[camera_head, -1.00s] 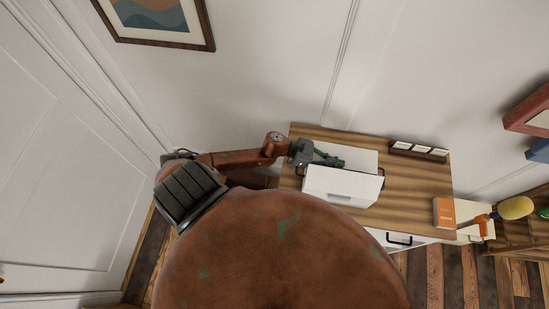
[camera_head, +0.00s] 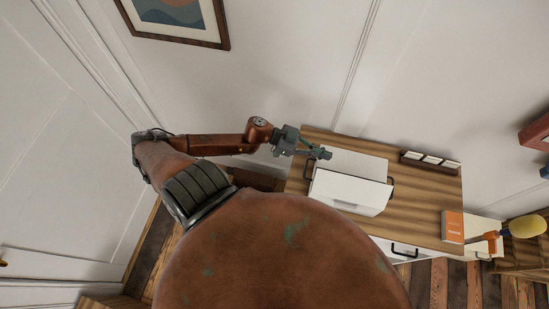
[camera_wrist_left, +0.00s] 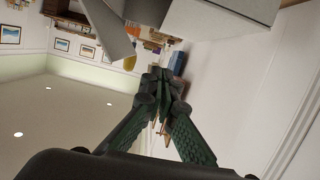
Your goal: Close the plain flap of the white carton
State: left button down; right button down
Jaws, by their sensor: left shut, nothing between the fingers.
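The white carton (camera_head: 347,194) stands on the wooden top of a cabinet, with dark handles at its left and right ends. A pale panel (camera_head: 362,166) shows along its far side; I cannot tell whether it is the plain flap. My left gripper (camera_head: 327,154) is shut and empty, above the carton's far left corner, apparently apart from it. In the left wrist view the shut fingertips (camera_wrist_left: 162,76) point into free space, with part of the carton (camera_wrist_left: 222,14) and a grey panel (camera_wrist_left: 108,26) above them. My right gripper is not in view.
An orange box (camera_head: 453,226) stands at the right of the wooden top (camera_head: 415,205). A dark rack with white cards (camera_head: 430,161) lies at the back right. A white wall rises behind the cabinet. A yellow-headed object (camera_head: 528,226) is at far right.

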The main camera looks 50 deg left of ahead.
pick_arm(q)
jog(key=w+t, duration=0.1)
jog(key=w+a+n+t+y, duration=0.1)
jog(key=w+n+t+y, duration=0.1)
jog(key=w, duration=0.1)
jog(key=shift+a+f, duration=0.1)
jog(key=shift+a, duration=0.25)
jog(key=a+n+y, duration=0.1)
jog(key=w+a+f+n+t+y, duration=0.1)
jog(key=w+a+n+t+y, duration=0.1)
jog(key=y, duration=0.1)
jog(key=shift+w+a+f, duration=0.1)
jog(key=shift+a+f, duration=0.15)
jog(key=s+a+f+n+y, duration=0.2)
jog(key=a+f+n+y, duration=0.2)
jog(key=a+f+y, duration=0.25)
jog(key=s+f+n+g+y, duration=0.1)
jog(key=s+f+g, duration=0.8)
jog(key=s+f, duration=0.4)
jog(key=s+b, duration=0.1)
jog(key=s, duration=0.3)
jog(key=shift+s+a+f+n, duration=0.2)
jog(key=shift+f+n, duration=0.1)
jog(key=shift+n, duration=0.1)
jog(key=shift+f, duration=0.1)
